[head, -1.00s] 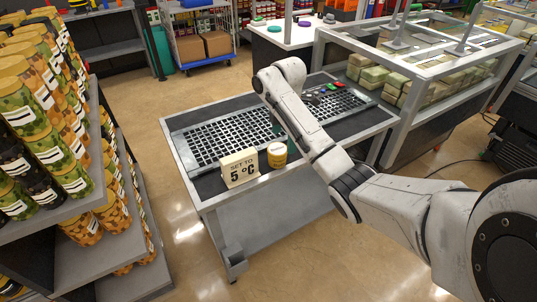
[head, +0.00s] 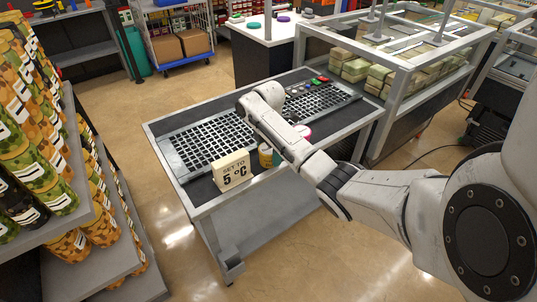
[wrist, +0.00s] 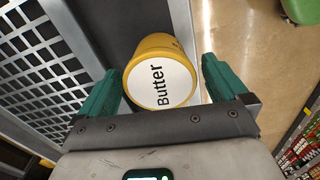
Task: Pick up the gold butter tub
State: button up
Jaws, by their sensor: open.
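The gold butter tub (wrist: 160,74) shows large in the wrist view, with a gold body and rim and a round white lid reading "Butter". My gripper (wrist: 157,76) is open, with one green finger on each side of the tub. A narrow gap shows at the right finger; I cannot tell whether the left one touches. In the head view the tub (head: 265,155) stands on the dark tabletop, right of the sign, partly hidden by my arm. My fingers are mostly hidden there.
A "SET TO 5 °C" sign (head: 231,170) stands close left of the tub. Black grid panels (head: 212,141) lie behind it on the grey-framed table (head: 165,169). Shelves of patterned jars (head: 38,165) are at left. A framed case (head: 400,75) stands behind right.

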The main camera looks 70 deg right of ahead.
jog(key=shift+f, duration=1.05)
jog(key=c, duration=1.2)
jog(key=shift+r, duration=0.15)
